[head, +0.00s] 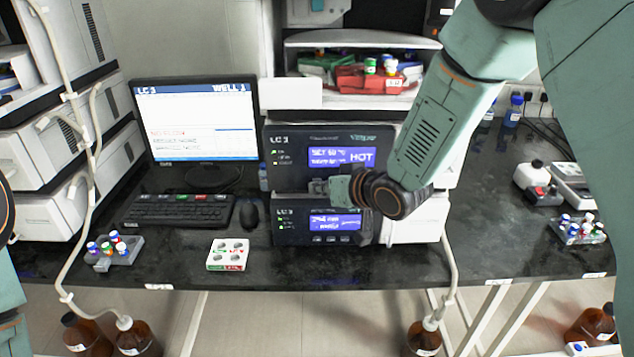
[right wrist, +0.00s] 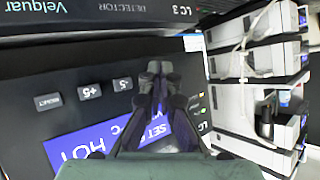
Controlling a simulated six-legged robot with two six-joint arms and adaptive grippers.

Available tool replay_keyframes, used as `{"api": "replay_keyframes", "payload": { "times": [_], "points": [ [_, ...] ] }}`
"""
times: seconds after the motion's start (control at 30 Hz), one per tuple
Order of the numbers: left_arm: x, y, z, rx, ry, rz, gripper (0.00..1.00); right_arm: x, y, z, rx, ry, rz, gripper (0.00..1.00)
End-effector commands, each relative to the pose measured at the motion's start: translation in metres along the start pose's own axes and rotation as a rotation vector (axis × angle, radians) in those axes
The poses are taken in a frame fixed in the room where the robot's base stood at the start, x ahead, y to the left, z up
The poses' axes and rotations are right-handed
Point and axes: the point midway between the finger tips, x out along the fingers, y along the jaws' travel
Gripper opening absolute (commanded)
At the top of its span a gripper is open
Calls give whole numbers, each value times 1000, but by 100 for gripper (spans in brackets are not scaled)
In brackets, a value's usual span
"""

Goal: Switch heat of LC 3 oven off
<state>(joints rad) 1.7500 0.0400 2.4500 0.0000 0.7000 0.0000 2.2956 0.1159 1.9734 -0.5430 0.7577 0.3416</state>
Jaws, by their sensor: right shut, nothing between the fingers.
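The oven (head: 290,170) is the upper dark-fronted unit in the middle stack. Its blue display (head: 362,155) reads SET 60 and HOT. Its label looks like LC with an unclear digit. In the right wrist view, turned upside down, the oven panel (right wrist: 30,120) shows a RESET button (right wrist: 48,101), a +5 button (right wrist: 89,91) and a -5 button (right wrist: 122,84). My right gripper (head: 318,187) is shut and empty at the oven's lower left front; its fingertips (right wrist: 153,68) lie beside the -5 button, hiding the panel there. Touching cannot be told. My left gripper is out of view.
Below the oven is the LC 3 detector (head: 290,230). A monitor (head: 195,120) headed LC 3, WELL 1, a keyboard (head: 180,210) and a mouse (head: 253,214) stand left. A white vial box (head: 228,255) lies in front. Tubing hangs at both sides.

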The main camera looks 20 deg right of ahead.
Motion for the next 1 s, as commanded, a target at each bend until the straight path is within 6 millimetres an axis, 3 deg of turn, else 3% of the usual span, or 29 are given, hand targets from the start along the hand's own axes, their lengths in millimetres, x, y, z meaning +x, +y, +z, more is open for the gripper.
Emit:
{"api": "replay_keyframes", "payload": {
  "times": [1.0],
  "points": [
    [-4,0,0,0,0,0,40,-11,-8,8,-1,1,0,0]
  ]
}}
